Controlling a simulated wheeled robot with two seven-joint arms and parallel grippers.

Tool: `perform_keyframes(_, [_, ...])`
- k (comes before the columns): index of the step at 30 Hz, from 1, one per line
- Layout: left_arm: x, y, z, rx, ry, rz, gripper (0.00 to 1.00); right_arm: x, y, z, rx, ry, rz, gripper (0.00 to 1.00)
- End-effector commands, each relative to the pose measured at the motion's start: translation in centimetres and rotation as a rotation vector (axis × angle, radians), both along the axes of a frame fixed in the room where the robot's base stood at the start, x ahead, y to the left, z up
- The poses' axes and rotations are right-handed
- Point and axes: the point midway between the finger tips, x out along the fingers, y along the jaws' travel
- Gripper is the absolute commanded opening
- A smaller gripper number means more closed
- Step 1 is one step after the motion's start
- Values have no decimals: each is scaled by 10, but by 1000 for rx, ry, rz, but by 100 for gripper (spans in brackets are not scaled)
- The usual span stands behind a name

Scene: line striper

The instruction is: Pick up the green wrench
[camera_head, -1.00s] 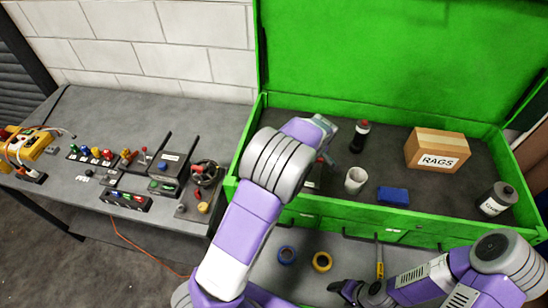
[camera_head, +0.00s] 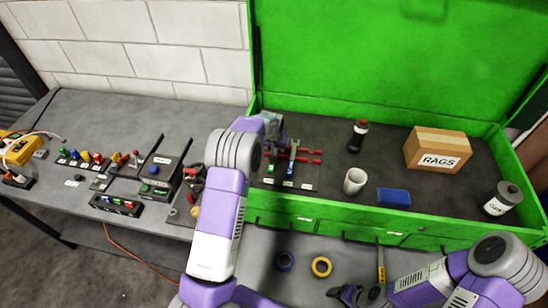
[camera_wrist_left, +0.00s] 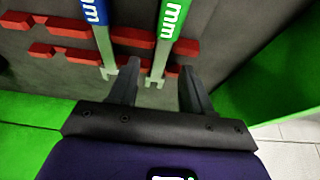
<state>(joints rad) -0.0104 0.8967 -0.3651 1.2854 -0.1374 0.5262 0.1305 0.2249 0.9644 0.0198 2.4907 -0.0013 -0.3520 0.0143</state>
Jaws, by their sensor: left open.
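The green wrench (camera_wrist_left: 164,42) lies along a red rack in the left wrist view, with "mm" in white on its handle and a grey open end pointing toward me. My left gripper (camera_wrist_left: 158,68) is open, with one finger on each side of the green wrench's lower end; I cannot tell whether either touches it. A blue wrench (camera_wrist_left: 97,14) sits in the same rack, outside the fingers to the left. In the head view my left gripper (camera_head: 276,143) is over the left end of the green chest, partly hiding the wrenches. My right gripper (camera_head: 340,293) is low, empty, over the front ledge.
The red rack (camera_head: 308,156) is at the chest's left. A bottle (camera_head: 358,136), white cup (camera_head: 354,181), blue block (camera_head: 393,197), rags box (camera_head: 437,149) and canister (camera_head: 502,199) stand inside the green chest (camera_head: 340,229). Tape rolls (camera_head: 321,267) lie in front.

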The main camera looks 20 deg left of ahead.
Motion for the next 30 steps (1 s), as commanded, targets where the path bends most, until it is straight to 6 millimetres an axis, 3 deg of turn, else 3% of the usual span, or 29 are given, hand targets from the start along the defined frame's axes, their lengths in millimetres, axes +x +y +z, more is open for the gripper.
perform_keyframes(6, [8,3,-23,0,0,-1,49,0,0,4,0,0,0,72])
perform_keyframes(14, [9,3,-26,0,1,-1,49,0,0,3,0,0,0,72])
perform_keyframes(23, [9,3,-25,0,1,0,3,0,0,3,0,0,0,72])
perform_keyframes(30, [9,3,-25,0,0,0,0,0,0,3,0,0,0,72])
